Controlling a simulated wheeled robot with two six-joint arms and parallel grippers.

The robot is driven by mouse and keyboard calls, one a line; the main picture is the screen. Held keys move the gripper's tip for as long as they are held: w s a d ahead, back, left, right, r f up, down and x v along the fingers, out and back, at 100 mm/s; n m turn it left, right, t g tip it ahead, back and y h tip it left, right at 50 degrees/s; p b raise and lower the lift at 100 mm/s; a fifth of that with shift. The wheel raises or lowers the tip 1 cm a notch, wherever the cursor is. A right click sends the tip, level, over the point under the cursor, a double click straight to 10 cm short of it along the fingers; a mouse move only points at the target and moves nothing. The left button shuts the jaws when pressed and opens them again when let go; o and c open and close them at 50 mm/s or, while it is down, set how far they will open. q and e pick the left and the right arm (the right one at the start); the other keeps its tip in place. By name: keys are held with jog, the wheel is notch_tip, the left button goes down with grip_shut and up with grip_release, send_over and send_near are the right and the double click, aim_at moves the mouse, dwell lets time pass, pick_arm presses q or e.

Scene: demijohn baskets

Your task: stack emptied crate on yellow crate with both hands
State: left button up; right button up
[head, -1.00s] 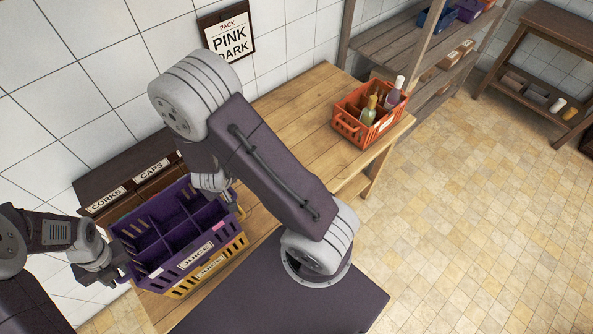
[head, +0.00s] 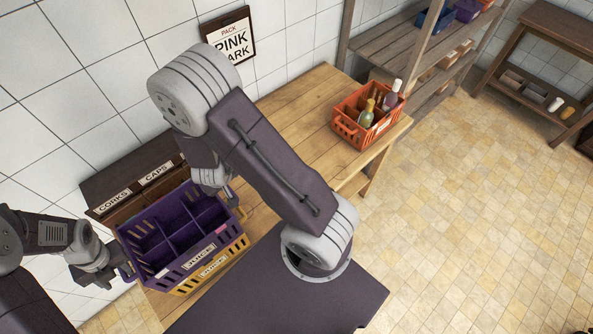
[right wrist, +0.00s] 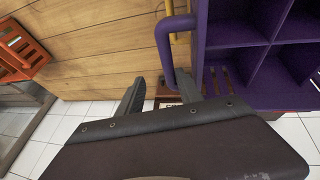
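The purple crate (head: 183,262), with empty compartments and a JUICE label, sits on top of the yellow crate (head: 240,243) at the left end of the wooden table. Its compartments also show in the right wrist view (right wrist: 238,63). My left gripper (head: 124,272) is at the purple crate's left end, by its handle; its fingers are too small to judge. My right gripper (right wrist: 162,95) is open at the other end, fingers apart, with the purple handle (right wrist: 165,50) showing between and beyond them. In the head view my right arm partly hides that end.
An orange crate (head: 347,131) with several bottles stands at the table's far right end. A dark box labelled CORKS and CAPS (head: 135,178) stands against the wall behind the stack. The table (head: 290,110) between is clear. Shelves stand at the back right.

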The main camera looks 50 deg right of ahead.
pick_arm(q)
jog(key=shift+s+d+f+b, duration=0.15)
jog(key=shift+f+b, duration=0.3)
jog(key=shift+f, duration=0.45)
jog(key=shift+w+d+f+b, duration=0.1)
jog(key=shift+d+f+b, duration=0.25)
jog(key=shift+f, duration=0.55)
pick_arm(e)
jog(key=shift+a+f, duration=0.15)
jog(key=shift+f, duration=0.65)
pick_arm(q)
jog(key=o, duration=0.3)
jog(key=shift+a, duration=0.1)
jog(key=shift+a+p, duration=0.65)
jog(key=shift+a, duration=0.85)
pick_arm(e)
jog(key=shift+d+r, duration=0.25)
jog(key=shift+r, duration=0.4)
pick_arm(q)
jog(key=shift+d, duration=0.1)
